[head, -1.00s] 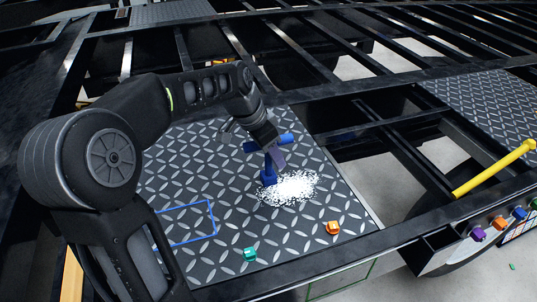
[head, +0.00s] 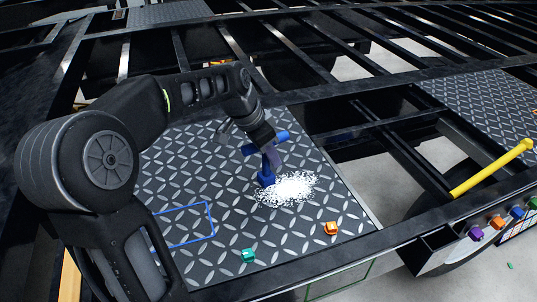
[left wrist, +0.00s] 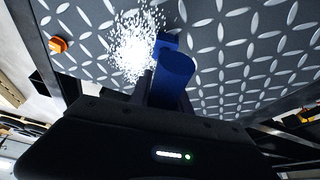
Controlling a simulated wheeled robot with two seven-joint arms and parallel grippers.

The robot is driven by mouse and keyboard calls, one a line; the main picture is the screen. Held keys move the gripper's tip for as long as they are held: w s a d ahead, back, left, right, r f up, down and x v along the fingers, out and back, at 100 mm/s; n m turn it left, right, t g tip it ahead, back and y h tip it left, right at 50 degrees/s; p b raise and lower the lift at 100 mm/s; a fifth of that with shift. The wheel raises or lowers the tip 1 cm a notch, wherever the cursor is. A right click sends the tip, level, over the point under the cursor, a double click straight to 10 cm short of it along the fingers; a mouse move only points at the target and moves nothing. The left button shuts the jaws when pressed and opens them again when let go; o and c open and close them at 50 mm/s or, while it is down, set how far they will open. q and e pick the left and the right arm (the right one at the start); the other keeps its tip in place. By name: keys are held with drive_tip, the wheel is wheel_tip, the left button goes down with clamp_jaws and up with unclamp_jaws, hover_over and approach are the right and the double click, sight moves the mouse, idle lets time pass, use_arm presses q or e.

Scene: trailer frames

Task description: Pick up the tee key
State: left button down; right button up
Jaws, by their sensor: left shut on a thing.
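The tee key is a blue T-shaped tool (head: 266,174) standing on the dark tread plate (head: 330,190) in the head view, its crossbar up and its lower end beside a pile of white bits (head: 290,188). My left gripper (head: 270,152) reaches down over it from the left and is shut on it just under the crossbar. In the left wrist view the blue tee key (left wrist: 175,70) stands close in front of my gripper, with the white pile (left wrist: 135,45) beside it. The fingers are partly hidden. My right gripper is not in view.
A teal piece (head: 248,255) and an orange piece (head: 331,228) lie on the plate near its front edge. A blue outlined rectangle (head: 212,220) is at the plate's left. A yellow bar (head: 490,168) is at the right. Open frame gaps lie beyond the plate.

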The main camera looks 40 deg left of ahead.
use_arm(q)
wheel_tip(320, 180, up, 10)
drive_tip(key=shift+r, duration=0.1)
idle(0.4)
drive_tip(key=shift+d, duration=0.1)
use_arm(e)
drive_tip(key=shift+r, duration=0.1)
